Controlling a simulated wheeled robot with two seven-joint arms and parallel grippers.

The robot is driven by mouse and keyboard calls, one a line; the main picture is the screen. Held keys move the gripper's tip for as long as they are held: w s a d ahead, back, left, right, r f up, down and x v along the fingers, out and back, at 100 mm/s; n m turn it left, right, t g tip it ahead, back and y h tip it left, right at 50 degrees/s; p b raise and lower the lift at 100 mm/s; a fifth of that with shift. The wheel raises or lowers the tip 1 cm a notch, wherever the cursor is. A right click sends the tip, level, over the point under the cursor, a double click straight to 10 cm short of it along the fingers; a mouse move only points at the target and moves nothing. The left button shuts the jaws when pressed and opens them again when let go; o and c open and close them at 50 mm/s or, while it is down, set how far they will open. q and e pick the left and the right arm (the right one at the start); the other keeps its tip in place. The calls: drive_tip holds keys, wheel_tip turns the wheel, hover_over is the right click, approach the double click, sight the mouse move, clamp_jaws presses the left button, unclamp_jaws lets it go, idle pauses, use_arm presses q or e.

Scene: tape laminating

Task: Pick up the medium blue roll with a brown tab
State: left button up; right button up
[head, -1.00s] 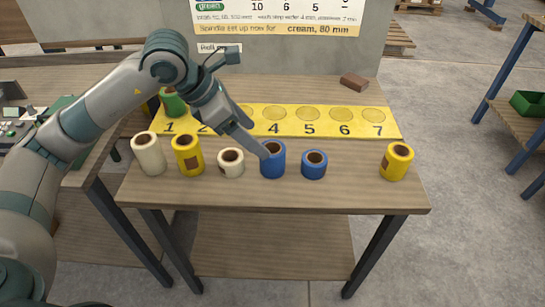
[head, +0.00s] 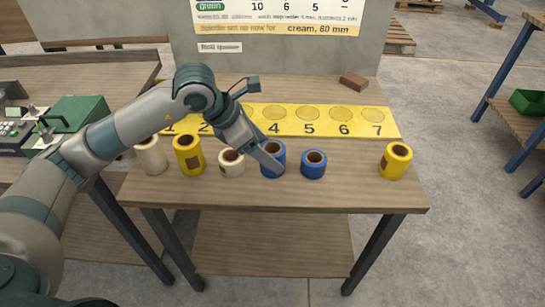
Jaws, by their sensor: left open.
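Two blue rolls with brown cores stand upright on the wooden table. The taller blue roll (head: 279,153) is near the middle, and a shorter blue roll (head: 313,166) stands to its right. I cannot make out a brown tab on either one. My left gripper (head: 273,166) reaches in from the left, its fingers overlapping the front of the taller blue roll in the head view. It is open; whether it touches the roll is unclear. The fingers hide part of that roll. My right gripper is not in view.
To the left stand a short cream roll (head: 231,163), a yellow roll (head: 188,156) and a taller cream roll (head: 151,157). Another yellow roll (head: 395,161) stands far right. Behind is a yellow numbered strip (head: 342,122), with a brown block (head: 354,82) beyond. The front right of the table is clear.

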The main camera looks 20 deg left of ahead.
use_arm(q)
drive_tip(key=shift+p+x, duration=0.3)
drive_tip(key=shift+x, duration=1.55)
drive_tip(key=shift+s+a+f, duration=0.1)
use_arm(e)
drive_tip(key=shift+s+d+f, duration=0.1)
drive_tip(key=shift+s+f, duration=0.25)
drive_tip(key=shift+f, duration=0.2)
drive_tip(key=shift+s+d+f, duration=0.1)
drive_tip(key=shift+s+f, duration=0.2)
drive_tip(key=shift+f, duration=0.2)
use_arm(q)
drive_tip(key=shift+c, duration=0.3)
drive_tip(key=c, duration=1.1)
